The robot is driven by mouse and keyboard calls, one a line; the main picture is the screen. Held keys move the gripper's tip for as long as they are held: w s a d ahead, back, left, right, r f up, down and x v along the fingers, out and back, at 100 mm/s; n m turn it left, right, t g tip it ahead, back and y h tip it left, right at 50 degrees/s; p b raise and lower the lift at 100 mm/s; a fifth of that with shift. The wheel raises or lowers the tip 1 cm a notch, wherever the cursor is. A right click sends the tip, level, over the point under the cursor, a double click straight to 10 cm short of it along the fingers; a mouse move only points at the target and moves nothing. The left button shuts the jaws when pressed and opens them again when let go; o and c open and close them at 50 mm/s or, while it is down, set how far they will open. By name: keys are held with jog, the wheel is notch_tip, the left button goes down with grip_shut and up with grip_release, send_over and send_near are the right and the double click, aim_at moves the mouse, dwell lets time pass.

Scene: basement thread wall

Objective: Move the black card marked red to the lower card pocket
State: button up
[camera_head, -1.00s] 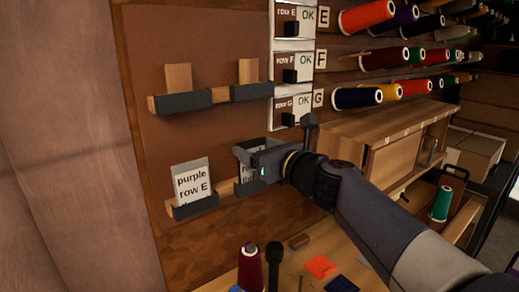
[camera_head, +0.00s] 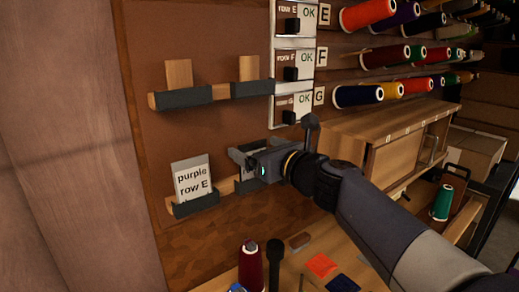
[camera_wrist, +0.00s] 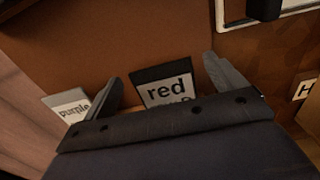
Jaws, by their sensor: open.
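The black-edged card marked red (camera_wrist: 166,84) stands in front of the brown board in the wrist view, slightly tilted. Its lower part is hidden behind my gripper body. In the head view my gripper covers most of it, at the right-hand lower card pocket (camera_head: 247,187). My gripper (camera_wrist: 162,72) is open, with one finger on each side of the card. I cannot tell whether the fingers touch it. In the head view my gripper (camera_head: 241,153) is close to the board, just above that lower pocket.
A card marked purple row E (camera_head: 191,178) stands in the left lower pocket (camera_head: 196,207). Two upper pockets (camera_head: 184,98) hold plain wooden pieces. Row boxes with OK labels (camera_head: 291,62) and thread spools are to the right. A dark red spool (camera_head: 250,268) stands on the bench below.

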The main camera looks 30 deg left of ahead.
jog(key=v, duration=1)
jog(key=shift+s+d, duration=0.2)
jog(key=shift+d, duration=0.15)
jog(key=shift+a, duration=0.15)
jog(key=x, duration=1)
jog(key=shift+w+a, duration=0.2)
jog(key=shift+a, duration=0.05)
jog(key=shift+r+p, duration=0.3)
jog(key=shift+r, duration=0.05)
jog(key=shift+f, duration=0.15)
